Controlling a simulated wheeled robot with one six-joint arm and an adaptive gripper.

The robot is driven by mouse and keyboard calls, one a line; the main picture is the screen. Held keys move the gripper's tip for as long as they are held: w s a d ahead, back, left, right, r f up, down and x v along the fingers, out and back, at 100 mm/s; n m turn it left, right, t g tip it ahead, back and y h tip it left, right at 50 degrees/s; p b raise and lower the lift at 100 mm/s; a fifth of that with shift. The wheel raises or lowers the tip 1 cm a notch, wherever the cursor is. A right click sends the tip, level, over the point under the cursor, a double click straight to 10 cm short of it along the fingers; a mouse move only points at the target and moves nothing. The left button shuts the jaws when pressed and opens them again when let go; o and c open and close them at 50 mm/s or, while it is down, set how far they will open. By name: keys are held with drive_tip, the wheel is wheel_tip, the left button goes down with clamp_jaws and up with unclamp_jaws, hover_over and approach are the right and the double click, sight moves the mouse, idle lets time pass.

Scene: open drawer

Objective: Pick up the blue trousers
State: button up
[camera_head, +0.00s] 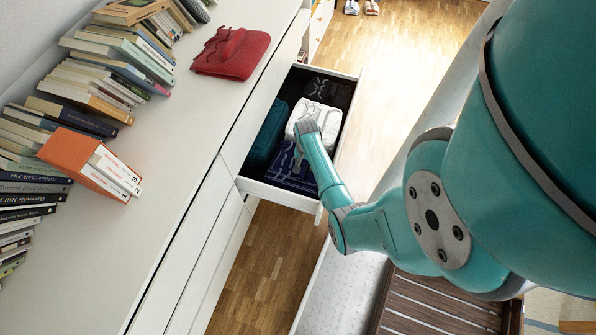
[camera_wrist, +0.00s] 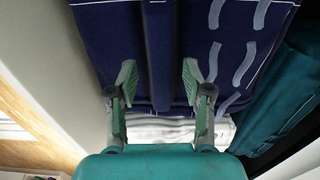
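The blue trousers appear as a folded navy cloth with pale wavy lines (camera_head: 285,172) at the near end of the open drawer. In the wrist view, the navy cloth (camera_wrist: 220,45) fills the upper middle, with a raised fold running between the fingers. My gripper (camera_wrist: 158,78) is open, its two fingertips apart over the navy cloth, one on each side of that fold. I cannot tell whether they touch it. In the head view, my gripper (camera_head: 304,130) is over the drawer, in front of the white folded cloth, and its fingertips are not clear.
The open drawer (camera_head: 275,195) also holds a teal folded cloth (camera_head: 266,135), a white one (camera_head: 322,112) and a dark one (camera_head: 328,90). The drawer walls stand close around them. A red cloth (camera_head: 232,53) and rows of books (camera_head: 85,85) lie on the cabinet top (camera_head: 185,125).

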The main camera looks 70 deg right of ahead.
clamp_jaws()
drive_tip(key=shift+r, duration=0.1)
